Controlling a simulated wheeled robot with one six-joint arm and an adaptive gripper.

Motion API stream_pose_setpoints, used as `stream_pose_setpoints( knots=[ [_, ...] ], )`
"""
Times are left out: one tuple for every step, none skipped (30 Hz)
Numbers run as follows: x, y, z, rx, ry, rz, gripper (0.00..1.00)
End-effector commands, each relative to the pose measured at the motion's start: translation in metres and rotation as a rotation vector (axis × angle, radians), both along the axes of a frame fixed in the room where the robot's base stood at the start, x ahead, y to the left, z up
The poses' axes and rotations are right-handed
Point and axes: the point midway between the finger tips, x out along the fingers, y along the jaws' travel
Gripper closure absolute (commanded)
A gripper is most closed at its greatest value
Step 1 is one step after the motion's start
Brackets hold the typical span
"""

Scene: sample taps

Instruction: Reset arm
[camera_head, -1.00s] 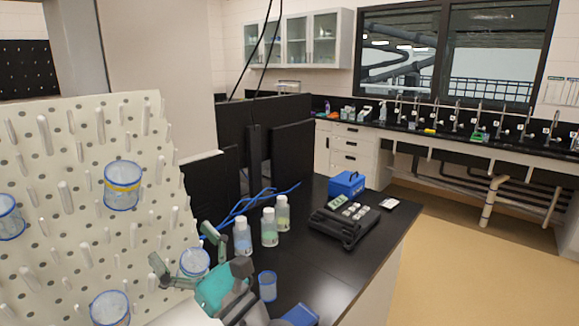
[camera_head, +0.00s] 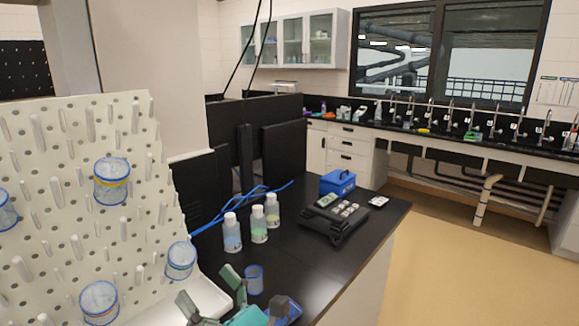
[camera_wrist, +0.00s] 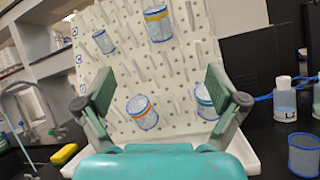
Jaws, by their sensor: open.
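My gripper (camera_head: 210,291) is at the bottom of the head view, open and empty, with its teal body partly cut off by the frame edge. In the wrist view my gripper (camera_wrist: 160,88) has its two fingers wide apart, facing the white pegboard (camera_wrist: 185,55). Nothing is between the pads. Clear blue-rimmed cups hang on the pegboard (camera_head: 60,150): one with a yellow band (camera_head: 112,181), one at lower right (camera_head: 181,260), one at lower left (camera_head: 100,302) and one cut off at the left edge (camera_head: 5,210).
A black case (camera_head: 335,220) and blue box (camera_head: 338,182) stand behind. A sink tap (camera_wrist: 30,100) and yellow sponge (camera_wrist: 64,154) show left in the wrist view.

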Motion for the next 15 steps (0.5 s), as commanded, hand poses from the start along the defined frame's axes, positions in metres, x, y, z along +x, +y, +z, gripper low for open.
stream_pose_setpoints(
  knots=[
    [-0.004,-0.007,-0.012,0.022,0.04,0.012,0.05],
    [-0.007,-0.012,-0.018,0.039,0.063,0.021,0.05],
    [-0.011,-0.018,-0.027,0.063,0.098,0.033,0.05],
    [-0.015,-0.024,-0.035,0.084,0.127,0.043,0.05],
    [-0.019,-0.03,-0.042,0.107,0.159,0.054,0.05],
    [-0.025,-0.039,-0.054,0.141,0.206,0.07,0.05],
    [-0.03,-0.046,-0.062,0.169,0.242,0.082,0.05],
    [-0.035,-0.053,-0.07,0.197,0.278,0.092,0.05],
    [-0.042,-0.062,-0.08,0.238,0.326,0.106,0.05],
    [-0.047,-0.069,-0.088,0.267,0.362,0.116,0.05],
    [-0.053,-0.076,-0.095,0.298,0.398,0.126,0.05],
    [-0.06,-0.085,-0.104,0.339,0.445,0.138,0.05],
    [-0.065,-0.093,-0.111,0.371,0.48,0.145,0.05],
    [-0.071,-0.099,-0.118,0.403,0.515,0.153,0.05],
    [-0.079,-0.109,-0.127,0.447,0.561,0.164,0.05]
  ],
)
